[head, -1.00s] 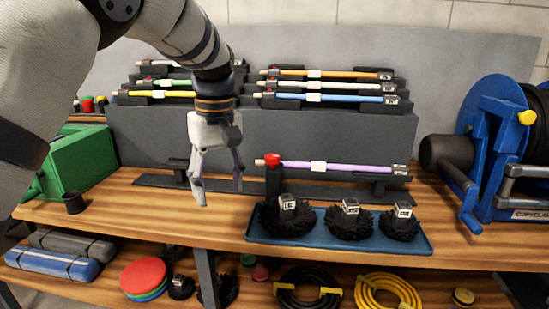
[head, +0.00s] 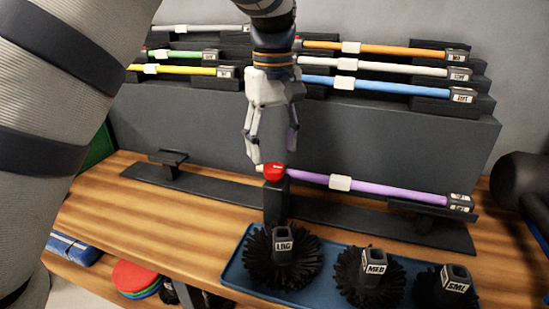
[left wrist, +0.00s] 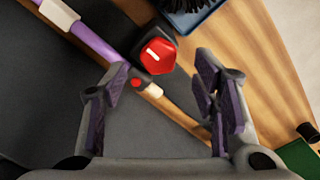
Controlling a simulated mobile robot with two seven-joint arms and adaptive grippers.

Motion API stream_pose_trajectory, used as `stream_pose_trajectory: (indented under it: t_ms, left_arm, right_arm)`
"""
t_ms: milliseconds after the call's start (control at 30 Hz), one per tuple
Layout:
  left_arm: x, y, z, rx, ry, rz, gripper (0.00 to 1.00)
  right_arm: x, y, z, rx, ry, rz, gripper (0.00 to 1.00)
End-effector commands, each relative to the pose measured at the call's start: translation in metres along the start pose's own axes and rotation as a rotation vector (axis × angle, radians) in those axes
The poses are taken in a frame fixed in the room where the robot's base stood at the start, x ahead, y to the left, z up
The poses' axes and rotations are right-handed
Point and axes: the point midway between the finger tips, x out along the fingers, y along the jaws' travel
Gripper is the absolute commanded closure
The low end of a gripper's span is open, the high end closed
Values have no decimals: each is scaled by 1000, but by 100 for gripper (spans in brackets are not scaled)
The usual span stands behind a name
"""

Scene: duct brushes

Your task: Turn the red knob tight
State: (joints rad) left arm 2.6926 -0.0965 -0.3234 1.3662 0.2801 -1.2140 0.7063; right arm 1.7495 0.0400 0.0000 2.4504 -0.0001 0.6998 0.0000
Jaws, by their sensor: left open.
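The red knob (head: 274,172) sits on top of a black post at the left end of the purple rod (head: 388,189), which lies across a dark stand. In the left wrist view the knob (left wrist: 158,56) shows a white line on its face and lies beyond the fingertips, between and slightly ahead of them. My left gripper (head: 271,149) points down just above the knob, with its fingers apart and nothing between them. It also shows in the left wrist view (left wrist: 166,85). The right gripper is not in view.
A blue tray (head: 232,279) in front of the stand holds black brushes marked LRG (head: 283,259), MED (head: 372,268) and SML (head: 446,287). Several coloured rods rest on a stepped grey rack behind. Bare wooden bench (head: 130,215) lies to the left.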

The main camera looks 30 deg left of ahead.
Motion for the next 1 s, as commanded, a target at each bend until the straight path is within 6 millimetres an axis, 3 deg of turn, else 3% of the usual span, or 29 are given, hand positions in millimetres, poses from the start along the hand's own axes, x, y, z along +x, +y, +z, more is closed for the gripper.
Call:
stream_pose_trajectory:
  t_ms: [200, 500, 567, 733, 1000]
  left_arm:
    - [34, 0, 0, 1, 0, 1, 46]
    - [40, 0, 0, 1, 1, 1, 46]
    - [40, 0, 0, 1, 1, 1, 55]
    - [40, 0, 0, 1, 1, 1, 94]
    - [40, 0, 0, 16, 1, 1, 94]
  right_arm:
    - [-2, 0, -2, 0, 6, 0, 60]
    - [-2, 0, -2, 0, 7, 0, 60]
    - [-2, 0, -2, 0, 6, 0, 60]
    - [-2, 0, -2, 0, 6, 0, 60]
    - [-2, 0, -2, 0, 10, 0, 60]
